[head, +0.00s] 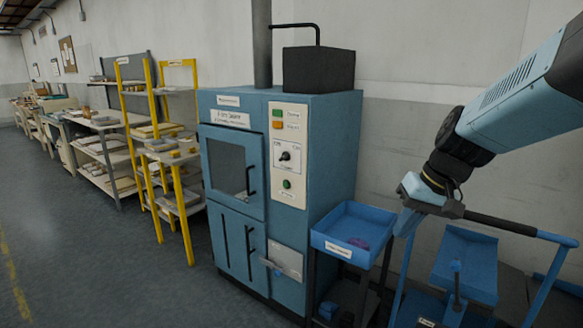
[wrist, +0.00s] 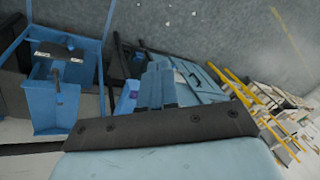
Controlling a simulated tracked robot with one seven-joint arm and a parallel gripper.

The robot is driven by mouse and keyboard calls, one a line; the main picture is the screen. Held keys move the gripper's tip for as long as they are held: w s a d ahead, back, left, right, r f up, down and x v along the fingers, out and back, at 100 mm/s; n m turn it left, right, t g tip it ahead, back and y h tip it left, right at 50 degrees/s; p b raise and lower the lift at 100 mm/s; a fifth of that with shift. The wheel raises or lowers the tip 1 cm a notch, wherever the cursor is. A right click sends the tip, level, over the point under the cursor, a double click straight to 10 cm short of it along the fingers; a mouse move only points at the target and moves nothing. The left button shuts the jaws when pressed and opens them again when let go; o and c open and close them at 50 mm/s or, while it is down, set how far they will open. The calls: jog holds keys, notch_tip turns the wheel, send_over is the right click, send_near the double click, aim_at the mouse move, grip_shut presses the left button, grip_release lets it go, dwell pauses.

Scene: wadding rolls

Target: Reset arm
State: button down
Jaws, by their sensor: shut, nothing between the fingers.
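My arm reaches in from the upper right of the head view, blue with black joints. My gripper (head: 405,221) hangs at its end, above and to the right of a blue tray. In the wrist view my gripper (wrist: 158,70) points away from the camera, its two blue fingers together with nothing held. It is in the air and I see it touching nothing.
A blue machine cabinet (head: 235,165) with a door, handles and a control panel stands in the middle. The blue tray (head: 335,252) holds a small purple item (head: 359,244). A blue cart (head: 465,262) is at right. Yellow-framed shelves (head: 163,165) stand left; grey floor (head: 90,250) is open.

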jog(key=s+r+t+h, duration=0.3)
jog(key=s+r, duration=0.2)
jog(key=s, duration=0.3)
jog(key=shift+s+d+r+h, duration=0.3)
jog(key=shift+s+d, duration=0.1)
jog(key=shift+d, duration=0.05)
dwell(0.6)
